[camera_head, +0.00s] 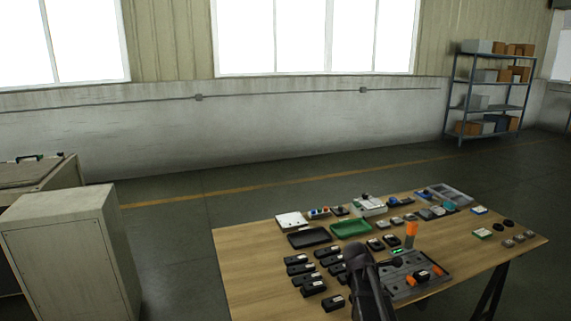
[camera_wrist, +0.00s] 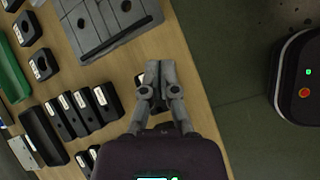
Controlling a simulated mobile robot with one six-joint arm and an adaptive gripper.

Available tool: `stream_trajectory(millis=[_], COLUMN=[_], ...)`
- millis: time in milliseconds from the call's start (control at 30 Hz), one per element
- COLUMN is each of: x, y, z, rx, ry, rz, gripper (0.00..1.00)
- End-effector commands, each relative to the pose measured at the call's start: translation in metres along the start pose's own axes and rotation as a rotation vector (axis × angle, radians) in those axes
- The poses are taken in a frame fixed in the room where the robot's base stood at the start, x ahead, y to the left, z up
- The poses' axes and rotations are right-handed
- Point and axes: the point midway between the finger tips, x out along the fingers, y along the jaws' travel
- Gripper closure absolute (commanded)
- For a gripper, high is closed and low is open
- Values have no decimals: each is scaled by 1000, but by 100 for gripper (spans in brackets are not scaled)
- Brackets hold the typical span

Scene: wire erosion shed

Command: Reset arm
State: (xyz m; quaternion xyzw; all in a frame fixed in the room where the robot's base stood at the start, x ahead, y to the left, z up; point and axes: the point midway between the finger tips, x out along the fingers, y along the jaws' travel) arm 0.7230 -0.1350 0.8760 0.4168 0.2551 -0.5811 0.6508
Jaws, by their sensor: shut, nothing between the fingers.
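My gripper (camera_wrist: 159,72) shows in the wrist view with its two grey fingers together and nothing between them. It is over the edge zone of the wooden table (camera_wrist: 190,60), with a black block partly hidden behind the fingers. In the head view my dark arm (camera_head: 365,282) reaches over the front of the table (camera_head: 250,260); the fingertips are hard to make out there.
A grey fixture plate (camera_wrist: 95,45) lies near the gripper, with several black blocks (camera_wrist: 105,100) in a row beside it. A green tray (camera_head: 351,228) and a black tray (camera_head: 309,237) lie farther back. A cabinet (camera_head: 65,245) stands left; open floor surrounds the table.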

Motion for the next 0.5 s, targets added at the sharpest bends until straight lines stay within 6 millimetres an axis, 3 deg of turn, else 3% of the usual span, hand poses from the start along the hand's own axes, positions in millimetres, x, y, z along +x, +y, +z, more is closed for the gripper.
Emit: stream_trajectory(millis=[33,500], x=[-10,-69], y=[-12,-92], z=[-1,-35], rx=[70,758], ry=[26,220], rz=[-14,-234], gripper=[100,100])
